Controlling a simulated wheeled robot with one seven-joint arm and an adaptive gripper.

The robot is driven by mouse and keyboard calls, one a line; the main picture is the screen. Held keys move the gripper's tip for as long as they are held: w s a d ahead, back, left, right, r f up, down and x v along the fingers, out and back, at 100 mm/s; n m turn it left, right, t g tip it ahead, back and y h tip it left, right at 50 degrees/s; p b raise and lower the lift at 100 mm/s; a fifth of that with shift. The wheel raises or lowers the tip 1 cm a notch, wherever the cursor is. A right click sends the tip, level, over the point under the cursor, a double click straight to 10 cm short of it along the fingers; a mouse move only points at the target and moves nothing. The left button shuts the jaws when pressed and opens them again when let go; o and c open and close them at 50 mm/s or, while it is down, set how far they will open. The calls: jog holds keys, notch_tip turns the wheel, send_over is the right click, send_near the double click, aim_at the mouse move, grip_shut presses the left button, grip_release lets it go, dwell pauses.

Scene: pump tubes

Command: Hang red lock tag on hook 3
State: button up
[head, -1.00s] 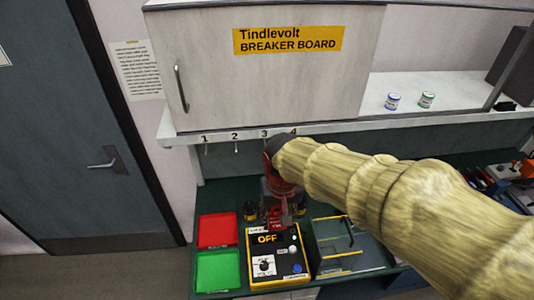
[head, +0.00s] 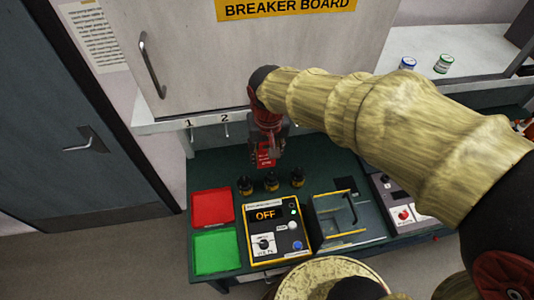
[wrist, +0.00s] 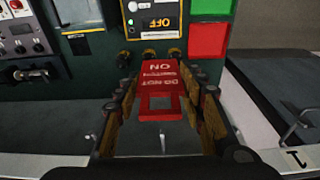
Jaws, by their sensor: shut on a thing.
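The red lock tag (wrist: 160,90) with white lettering is held between the fingers of my gripper (wrist: 160,105) in the wrist view. A rectangular opening shows in its nearer part. In the head view the tag (head: 266,155) hangs below my gripper (head: 268,140), in front of the shelf edge. Hook 1 (head: 194,136) and hook 2 (head: 226,131) show under the shelf edge, left of my gripper. Hook 3 and its label are hidden behind my arm in the head view. A small thin hook-like shape (wrist: 163,143) shows near the tag in the wrist view; its number cannot be read.
The bench below holds a red tray (head: 212,207), a green tray (head: 216,250), a yellow-edged OFF box (head: 278,235), several dark knobs (head: 271,182) and a clear-lidded case (head: 340,220). The cabinet (head: 200,60) stands above the shelf (head: 165,126).

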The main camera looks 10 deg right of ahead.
jog(key=w+f, duration=0.1)
jog(key=w, duration=0.7)
jog(key=shift+w+f, duration=0.2)
jog(key=shift+f, duration=0.2)
dwell(0.6)
dwell(0.5)
jog(key=o, duration=1.2)
